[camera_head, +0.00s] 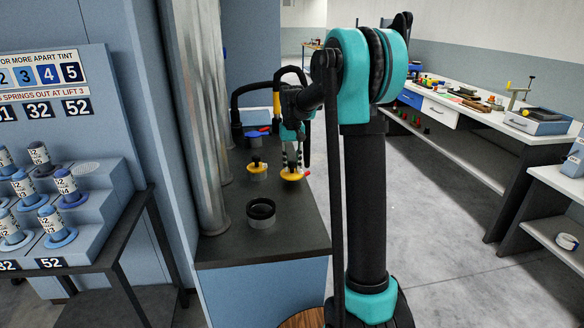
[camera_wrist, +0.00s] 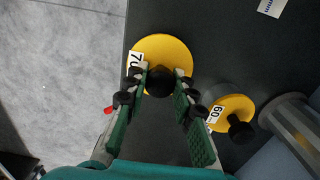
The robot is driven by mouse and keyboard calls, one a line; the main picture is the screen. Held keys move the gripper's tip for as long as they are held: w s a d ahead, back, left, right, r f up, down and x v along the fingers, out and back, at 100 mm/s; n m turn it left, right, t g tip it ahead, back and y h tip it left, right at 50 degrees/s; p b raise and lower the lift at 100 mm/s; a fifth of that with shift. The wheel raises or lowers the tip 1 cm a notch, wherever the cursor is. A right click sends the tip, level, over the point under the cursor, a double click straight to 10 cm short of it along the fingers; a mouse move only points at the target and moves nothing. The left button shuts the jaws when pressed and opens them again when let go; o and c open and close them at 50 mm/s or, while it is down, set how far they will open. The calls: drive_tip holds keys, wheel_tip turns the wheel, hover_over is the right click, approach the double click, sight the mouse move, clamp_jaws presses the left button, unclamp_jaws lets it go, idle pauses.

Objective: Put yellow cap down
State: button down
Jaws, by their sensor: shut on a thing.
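A yellow cap (camera_wrist: 172,52) with a black knob and a label reading 70 is in my gripper (camera_wrist: 162,80). The fingers are shut on the knob. In the head view the cap (camera_head: 293,175) is under my gripper (camera_head: 292,163), close to the right edge of the dark counter (camera_head: 225,242). I cannot tell whether it touches anything below. A second yellow cap (camera_wrist: 232,108), labelled 60, sits beside it, on a grey pot (camera_head: 258,175) in the head view. An open pot with a black rim (camera_head: 261,211) stands nearer the front of the counter.
A blue-topped pot (camera_head: 257,138) stands further back. Metal ducts (camera_head: 200,120) rise along the counter's left side. A stepped rack of labelled bobbins (camera_head: 90,215) is at the left. Bare counter lies in front of the open pot. A cluttered workbench (camera_head: 475,115) is at the right.

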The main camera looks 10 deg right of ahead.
sight(292, 162)
drive_tip(key=shift+f, duration=0.65)
drive_tip(key=c, duration=1.3)
unclamp_jaws()
drive_tip(key=shift+f, duration=0.1)
drive_tip(key=shift+o, duration=0.2)
wheel_tip(292, 162, up, 12)
